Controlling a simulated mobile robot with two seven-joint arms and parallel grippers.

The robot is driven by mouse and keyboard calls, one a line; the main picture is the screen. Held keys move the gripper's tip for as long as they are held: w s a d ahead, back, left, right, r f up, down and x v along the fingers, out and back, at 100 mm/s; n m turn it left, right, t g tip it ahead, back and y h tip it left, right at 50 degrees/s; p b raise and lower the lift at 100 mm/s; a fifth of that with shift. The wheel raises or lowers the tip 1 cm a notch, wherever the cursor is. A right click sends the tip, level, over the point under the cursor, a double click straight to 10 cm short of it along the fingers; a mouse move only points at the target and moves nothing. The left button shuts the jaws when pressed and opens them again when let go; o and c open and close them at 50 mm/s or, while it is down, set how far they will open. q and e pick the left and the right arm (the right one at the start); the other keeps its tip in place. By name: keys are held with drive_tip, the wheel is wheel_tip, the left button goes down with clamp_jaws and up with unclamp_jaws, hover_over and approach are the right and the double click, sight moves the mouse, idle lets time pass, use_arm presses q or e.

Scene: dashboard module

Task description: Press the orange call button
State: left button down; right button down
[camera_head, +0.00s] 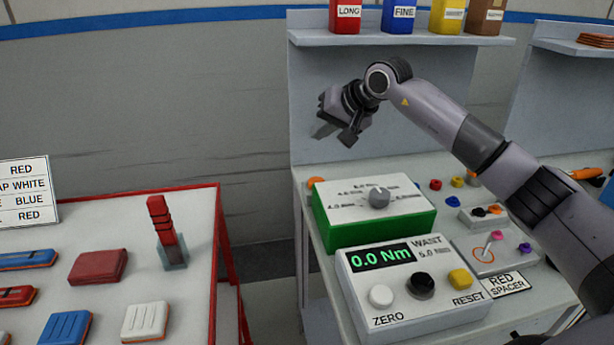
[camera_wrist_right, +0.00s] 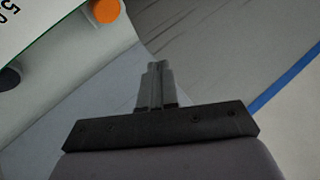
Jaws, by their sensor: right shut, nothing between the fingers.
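The orange button (camera_head: 316,181) shows at the back left corner of the right-hand bench, partly hidden behind the green box. It also shows as an orange disc near the top of the right wrist view (camera_wrist_right: 106,11), left of the fingers. My right gripper (camera_head: 334,134) is shut and empty. It hangs in the air above the back left of the bench, higher than the button and apart from it. The closed fingers show in the right wrist view (camera_wrist_right: 155,68). My left gripper is not in view.
The green box with a dial (camera_head: 333,214) stands just in front of the button. A display unit (camera_head: 400,318) with white, black and yellow buttons is nearer. A shelf (camera_head: 400,40) with coloured bins is above. A red-edged table (camera_head: 150,207) stands left, across a gap.

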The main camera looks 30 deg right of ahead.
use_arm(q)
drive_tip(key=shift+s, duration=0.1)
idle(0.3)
